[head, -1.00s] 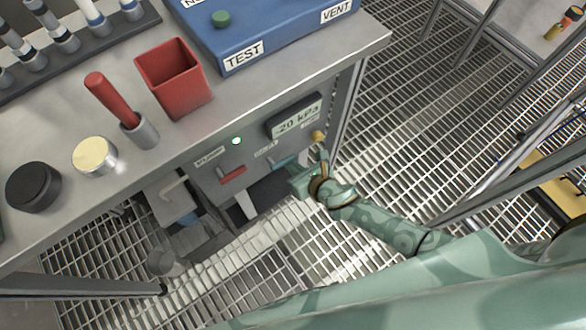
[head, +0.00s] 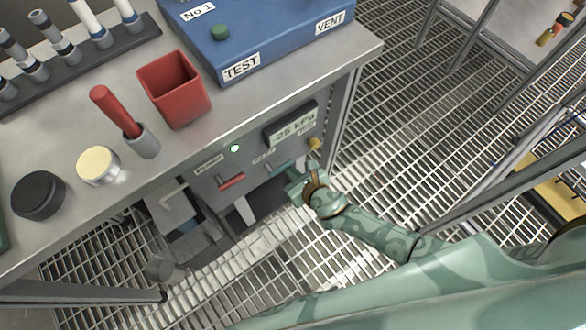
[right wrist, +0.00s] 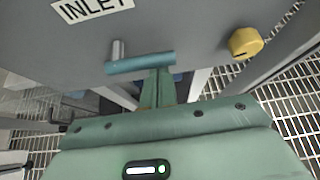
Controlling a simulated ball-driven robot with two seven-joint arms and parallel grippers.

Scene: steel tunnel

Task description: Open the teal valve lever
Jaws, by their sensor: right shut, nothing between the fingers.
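The teal valve lever (head: 279,165) is on the front panel under the bench top, below the grey display. In the right wrist view the teal lever (right wrist: 140,63) lies roughly level, with a metal pin at its left part and the INLET label above left. My right gripper (head: 294,184) is shut and empty, just below the lever's right part. In the right wrist view its closed fingertips (right wrist: 159,75) are at the lever's lower edge; I cannot tell whether they touch. My left gripper is not in view.
A red lever (head: 232,181) sits left of the teal one, and a yellow knob (head: 315,144) to its right. The display (head: 291,125) seems to read -26 kPa. A red bin (head: 174,90) and blue box (head: 250,35) stand on the bench. Grating is open at right.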

